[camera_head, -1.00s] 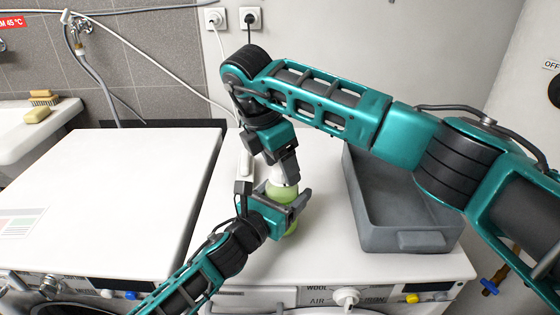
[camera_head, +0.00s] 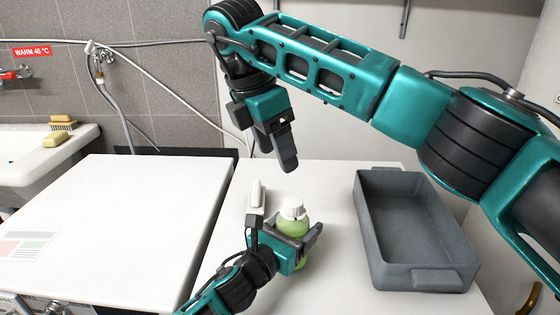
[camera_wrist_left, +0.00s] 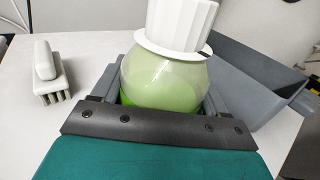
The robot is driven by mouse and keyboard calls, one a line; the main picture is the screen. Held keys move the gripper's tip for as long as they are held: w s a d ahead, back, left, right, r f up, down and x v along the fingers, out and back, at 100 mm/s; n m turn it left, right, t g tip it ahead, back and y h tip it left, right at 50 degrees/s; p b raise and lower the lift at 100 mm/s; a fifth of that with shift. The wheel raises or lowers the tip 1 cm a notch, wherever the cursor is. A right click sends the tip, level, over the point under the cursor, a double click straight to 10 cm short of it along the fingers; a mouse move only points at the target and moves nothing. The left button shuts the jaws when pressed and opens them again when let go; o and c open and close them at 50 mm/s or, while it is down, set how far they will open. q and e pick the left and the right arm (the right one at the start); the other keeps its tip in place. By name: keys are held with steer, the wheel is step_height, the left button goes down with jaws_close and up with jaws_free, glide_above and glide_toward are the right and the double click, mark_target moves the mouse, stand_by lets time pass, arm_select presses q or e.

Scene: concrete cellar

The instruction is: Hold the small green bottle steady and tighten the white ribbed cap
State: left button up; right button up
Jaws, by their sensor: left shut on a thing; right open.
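The small green bottle (camera_head: 293,228) stands upright on the white machine top, and it fills the middle of the left wrist view (camera_wrist_left: 163,82). The white ribbed cap (camera_head: 292,208) sits on its neck; it also shows in the left wrist view (camera_wrist_left: 180,22), where a white flange lies under it. My left gripper (camera_head: 304,240) is shut around the bottle's body, below the cap. My right gripper (camera_head: 284,150) is open and empty, above the cap and clear of it.
A grey tray (camera_head: 416,277) stands to the right of the bottle. A small white brush (camera_head: 256,196) is just left of the bottle, also in the left wrist view (camera_wrist_left: 46,72). A second white machine top (camera_head: 110,215) lies left. A sink (camera_head: 50,160) is far left.

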arm_select(q)
steer(key=o, duration=1.2)
steer(key=shift+o, duration=0.2)
